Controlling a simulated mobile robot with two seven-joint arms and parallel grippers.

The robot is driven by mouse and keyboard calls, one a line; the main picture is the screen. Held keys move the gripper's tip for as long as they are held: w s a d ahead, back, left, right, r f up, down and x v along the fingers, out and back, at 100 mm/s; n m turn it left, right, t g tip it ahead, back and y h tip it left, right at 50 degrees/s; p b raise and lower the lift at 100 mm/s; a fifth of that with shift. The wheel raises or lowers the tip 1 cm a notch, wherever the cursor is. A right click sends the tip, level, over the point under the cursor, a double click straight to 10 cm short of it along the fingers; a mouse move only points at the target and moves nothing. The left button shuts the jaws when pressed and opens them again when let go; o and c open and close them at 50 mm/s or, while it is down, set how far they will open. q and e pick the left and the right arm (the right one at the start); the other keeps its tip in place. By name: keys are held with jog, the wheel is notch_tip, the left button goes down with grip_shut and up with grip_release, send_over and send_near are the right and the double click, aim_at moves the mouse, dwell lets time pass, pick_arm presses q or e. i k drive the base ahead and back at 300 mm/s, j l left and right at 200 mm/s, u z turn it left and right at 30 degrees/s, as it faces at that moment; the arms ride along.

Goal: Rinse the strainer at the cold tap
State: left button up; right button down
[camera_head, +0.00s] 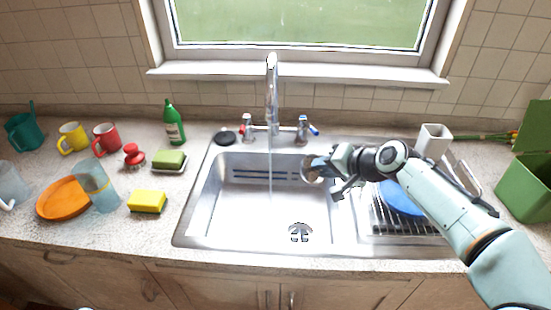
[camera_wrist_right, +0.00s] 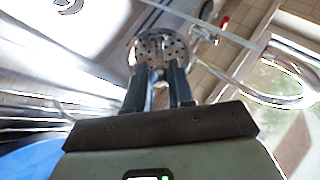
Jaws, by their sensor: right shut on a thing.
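The strainer (camera_head: 311,170) is a small round metal piece held above the right side of the sink. In the right wrist view its perforated face (camera_wrist_right: 158,46) shows at the fingertips. My right gripper (camera_head: 325,168) is shut on it. The chrome tap (camera_head: 271,75) stands behind the sink, and a thin water stream (camera_head: 270,175) falls from its spout. The strainer is to the right of the stream, apart from it. The blue-marked cold handle (camera_head: 304,129) is right of the spout, and the red-marked handle (camera_head: 247,127) is left. My left gripper is not in view.
The sink basin (camera_head: 240,215) is empty, with a dark drain opening (camera_head: 300,232). A dish rack (camera_head: 400,228) with a blue plate (camera_head: 402,198) lies under my right arm. A yellow sponge (camera_head: 147,201), green bottle (camera_head: 174,122) and mugs stand left.

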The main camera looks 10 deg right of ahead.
aim_at(302, 119)
jog(key=k, duration=1)
